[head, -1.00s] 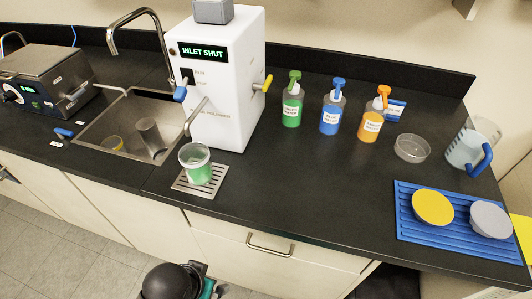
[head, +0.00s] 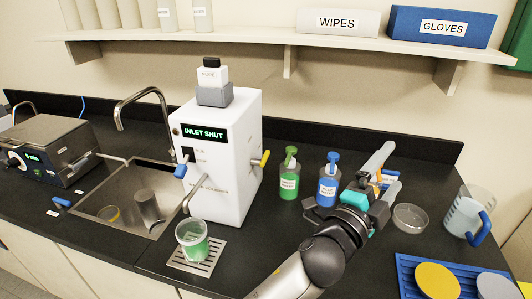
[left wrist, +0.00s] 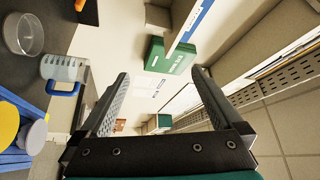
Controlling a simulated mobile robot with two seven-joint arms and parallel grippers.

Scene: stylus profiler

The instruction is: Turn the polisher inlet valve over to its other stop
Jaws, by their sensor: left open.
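The white water polisher (head: 222,165) stands on the counter right of the sink, its display reading "INLET SHUT". A yellow-handled valve (head: 264,159) sticks out of its right side; I take this as the inlet valve. A blue lever (head: 181,171) sits on its front face. My left gripper (head: 391,166) is open and empty, raised over the counter well to the right of the yellow handle and apart from it. Its two spread fingers also show in the left wrist view (left wrist: 160,75), with nothing between them. The polisher is out of that view. My right gripper is not in view.
Green (head: 289,176) and blue (head: 328,182) wash bottles stand between polisher and gripper; my gripper largely hides an orange one. A cup of green liquid (head: 192,241) stands on the drip grate. A glass dish (head: 410,217) and a jug (head: 466,212) are at right. A shelf (head: 270,42) runs above.

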